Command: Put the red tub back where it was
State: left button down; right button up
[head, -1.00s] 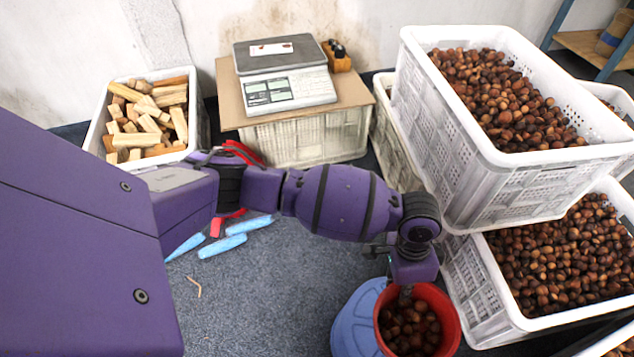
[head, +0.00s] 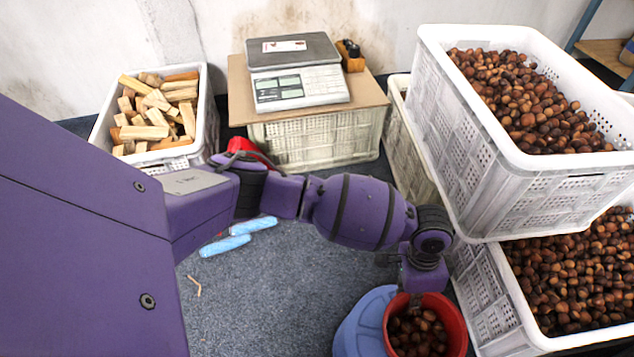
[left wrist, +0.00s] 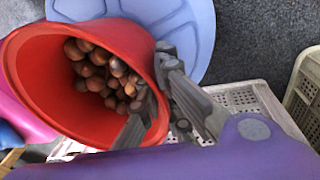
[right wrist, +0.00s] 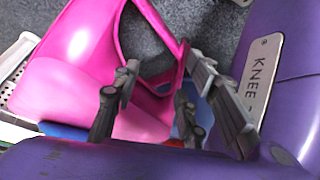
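The red tub (head: 457,322) holds brown chestnuts and shows at the bottom of the head view, beside and partly in front of a round blue thing (head: 360,325). In the left wrist view the tub (left wrist: 38,85) fills the left side, with the blue round surface (left wrist: 190,25) behind it. My left gripper (left wrist: 158,85) is on the tub's rim, one finger inside and one outside, and looks shut on the wall. My right gripper (right wrist: 165,60) has its fingers apart around part of a pink container (right wrist: 75,75). Whether they touch it is unclear.
White crates of chestnuts (head: 490,190) are stacked on the right, close to the tub. A scale (head: 300,90) stands on a board-topped crate at the back. A crate of wood blocks (head: 205,110) is at back left. Carpet (head: 270,290) left of the tub is mostly open.

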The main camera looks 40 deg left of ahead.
pick_arm(q)
jog(key=c, duration=2)
grip_release()
jog(key=shift+w, duration=0.1)
pick_arm(e)
jog(key=shift+s+f, duration=0.15)
jog(key=shift+s, duration=0.25)
pick_arm(q)
jog(key=shift+r, duration=0.2)
jog(key=p+v, duration=0.5)
jog(key=v, duration=0.7)
pick_arm(e)
jog(key=shift+m, duration=0.4)
jog(key=v, duration=0.2)
jog(key=w+v, duration=0.1)
jog(key=v, duration=0.1)
jog(key=shift+s+a+r, duration=0.15)
jog(key=shift+a+r, duration=0.05)
jog(key=shift+r, duration=0.2)
pick_arm(q)
jog(key=shift+f, duration=0.1)
pick_arm(e)
jog(key=shift+w+r, duration=0.15)
jog(key=shift+w, duration=0.25)
